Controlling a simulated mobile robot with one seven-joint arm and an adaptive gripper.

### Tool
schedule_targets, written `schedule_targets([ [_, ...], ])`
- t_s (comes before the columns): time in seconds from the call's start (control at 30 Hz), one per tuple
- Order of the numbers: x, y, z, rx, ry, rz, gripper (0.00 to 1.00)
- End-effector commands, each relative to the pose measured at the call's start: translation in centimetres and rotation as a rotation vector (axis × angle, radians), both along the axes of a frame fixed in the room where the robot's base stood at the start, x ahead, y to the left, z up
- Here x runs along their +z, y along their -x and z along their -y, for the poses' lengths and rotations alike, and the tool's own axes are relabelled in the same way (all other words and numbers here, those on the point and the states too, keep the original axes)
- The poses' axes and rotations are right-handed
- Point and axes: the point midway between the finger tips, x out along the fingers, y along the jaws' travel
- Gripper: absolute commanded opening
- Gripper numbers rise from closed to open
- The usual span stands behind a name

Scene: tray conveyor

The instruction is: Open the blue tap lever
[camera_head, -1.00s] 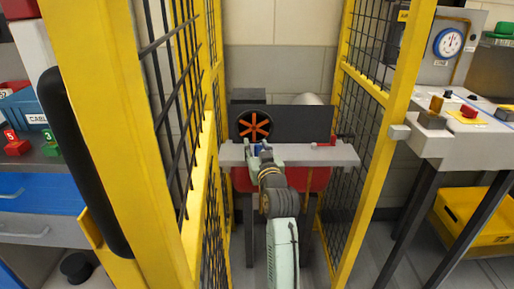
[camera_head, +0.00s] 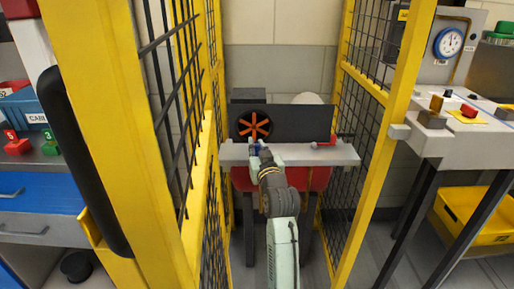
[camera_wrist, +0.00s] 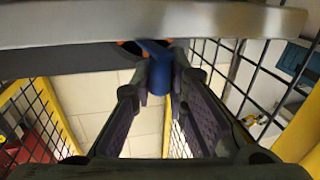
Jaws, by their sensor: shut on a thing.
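The blue tap lever (camera_head: 257,147) sits at the front of the grey bench, just below the orange spoked handwheel. In the wrist view the blue lever (camera_wrist: 160,72) shows between my fingertips, its upper end running under the pale bench edge. My gripper (camera_wrist: 163,75) is shut on the lever, one finger on each side. In the head view my gripper (camera_head: 259,151) reaches the lever from the front, and my wrist hides part of it. The valve body behind the lever is mostly hidden.
The orange handwheel (camera_head: 254,125) is on a dark panel behind. A red lever (camera_head: 324,143) stands to the right on the grey bench (camera_head: 345,154). Yellow-framed mesh fences (camera_head: 206,190) stand close on both sides. A workbench (camera_head: 450,145) with a gauge is at right.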

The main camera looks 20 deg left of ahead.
Motion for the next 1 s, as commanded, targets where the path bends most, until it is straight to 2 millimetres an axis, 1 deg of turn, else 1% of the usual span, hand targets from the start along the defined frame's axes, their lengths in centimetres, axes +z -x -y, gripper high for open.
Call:
schedule_targets([
  [0.27, -0.3, -0.1, 0.1, 0.012, 0.002, -0.004, 0.0],
  [0.5, -0.7, -0.3, 1.0, 0.13, 0.002, -0.005, 0.0],
  [0.7, -0.5, -0.4, 1.4, 0.234, 0.004, -0.004, 0.0],
  [1.0, -0.3, -0.3, 1.6, 0.265, 0.003, -0.005, 0.0],
])
